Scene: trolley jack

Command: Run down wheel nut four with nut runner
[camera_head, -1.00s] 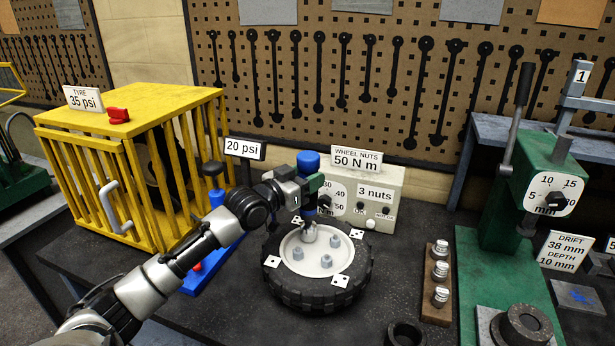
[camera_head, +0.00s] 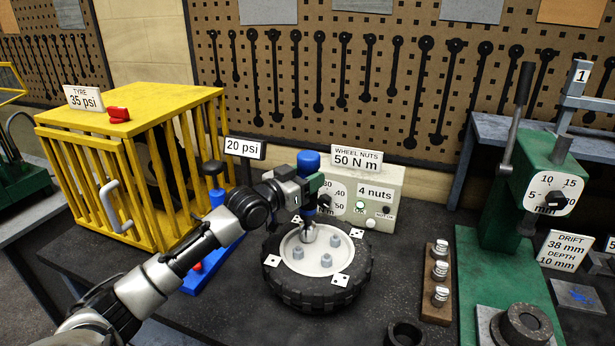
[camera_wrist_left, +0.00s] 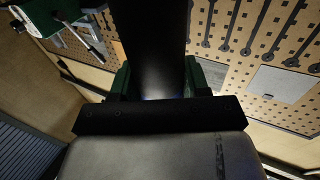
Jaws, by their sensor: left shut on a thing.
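The wheel (camera_head: 318,290) lies flat on the dark bench, its pale hub (camera_head: 313,262) facing up. Several wheel nuts show on the hub, such as one nut (camera_head: 326,261) near its front. My left gripper (camera_head: 309,190) is shut on the nut runner (camera_head: 308,162), which has a blue top and stands upright. The runner's grey socket (camera_head: 308,232) is down at the back left of the hub and hides the nut under it. In the left wrist view the runner's dark body (camera_wrist_left: 150,45) sits between the fingers. My right gripper is not in view.
The torque box (camera_head: 375,190) behind the wheel reads "4 nuts", with its OK lamp green. A yellow cage (camera_head: 140,110) stands left, beside a blue pump (camera_head: 215,255). A wooden rack (camera_head: 437,285) and green press (camera_head: 500,270) stand right.

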